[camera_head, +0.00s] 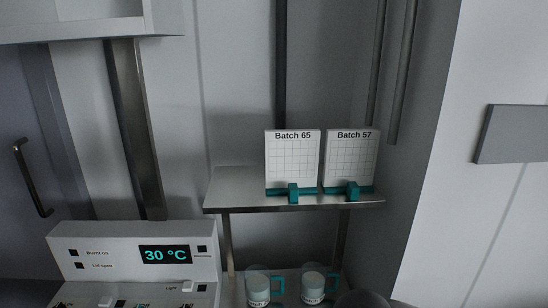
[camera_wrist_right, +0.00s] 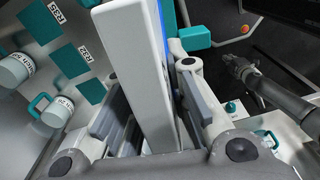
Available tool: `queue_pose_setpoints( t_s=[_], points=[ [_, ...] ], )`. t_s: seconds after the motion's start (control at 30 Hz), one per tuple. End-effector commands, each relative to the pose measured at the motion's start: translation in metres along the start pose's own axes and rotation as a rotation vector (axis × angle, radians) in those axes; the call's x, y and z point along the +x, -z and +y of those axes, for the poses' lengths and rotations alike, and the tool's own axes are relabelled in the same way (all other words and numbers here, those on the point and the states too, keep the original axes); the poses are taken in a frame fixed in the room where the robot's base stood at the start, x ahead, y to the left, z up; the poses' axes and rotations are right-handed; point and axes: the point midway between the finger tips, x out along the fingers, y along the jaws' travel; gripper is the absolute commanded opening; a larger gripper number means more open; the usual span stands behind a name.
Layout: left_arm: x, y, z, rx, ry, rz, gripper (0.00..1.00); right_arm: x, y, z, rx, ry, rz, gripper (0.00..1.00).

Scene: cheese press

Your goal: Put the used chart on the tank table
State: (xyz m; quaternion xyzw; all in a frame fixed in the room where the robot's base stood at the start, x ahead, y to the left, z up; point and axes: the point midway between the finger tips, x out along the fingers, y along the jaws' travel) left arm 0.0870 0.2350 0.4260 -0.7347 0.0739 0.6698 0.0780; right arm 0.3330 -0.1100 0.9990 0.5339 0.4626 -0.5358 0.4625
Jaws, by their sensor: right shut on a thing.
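In the right wrist view, my right gripper (camera_wrist_right: 152,118) is shut on a white board (camera_wrist_right: 136,62), seen nearly edge-on. The board has a blue strip along one side and a teal block beside it. It looks like a chart, but its printed face is hidden, so I cannot read its batch. In the head view, two white gridded charts, Batch 65 (camera_head: 292,160) and Batch 57 (camera_head: 350,160), stand side by side in teal holders on a metal shelf (camera_head: 235,182). A dark arm end, apparently my left gripper (camera_wrist_right: 240,68), shows in the wrist view; its jaws are unclear.
Two teal-handled cups (camera_head: 258,290) (camera_head: 313,286) stand below the shelf. A control panel (camera_head: 130,255) reading 30 °C is at the lower left. In the wrist view, a grey surface (camera_wrist_right: 20,120) holds labelled white containers (camera_wrist_right: 14,70) and teal patches (camera_wrist_right: 70,60).

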Motion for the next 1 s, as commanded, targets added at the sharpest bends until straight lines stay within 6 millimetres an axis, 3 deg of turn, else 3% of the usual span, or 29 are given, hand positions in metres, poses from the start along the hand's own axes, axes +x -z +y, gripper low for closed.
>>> queue_pose_setpoints(
  t_s=[0.4, 0.6, 0.8, 1.0],
  points=[
    [0.000, -0.001, 0.000, 0.000, 0.000, -0.001, 0.00, -0.011, -0.046, 0.040, 0.910, 0.002, -0.004, 0.00],
    [0.000, -0.001, 0.000, 0.000, 0.000, -0.001, 0.00, -0.016, -0.063, 0.053, 1.253, -0.001, -0.001, 0.00],
    [0.000, -0.001, 0.000, 0.000, 0.000, -0.001, 0.00, -0.019, -0.071, 0.058, 1.410, -0.001, 0.001, 0.00],
    [0.000, -0.001, 0.000, 0.000, 0.000, -0.001, 0.00, -0.019, -0.072, 0.059, 1.430, 0.000, 0.002, 0.00]
  ],
)
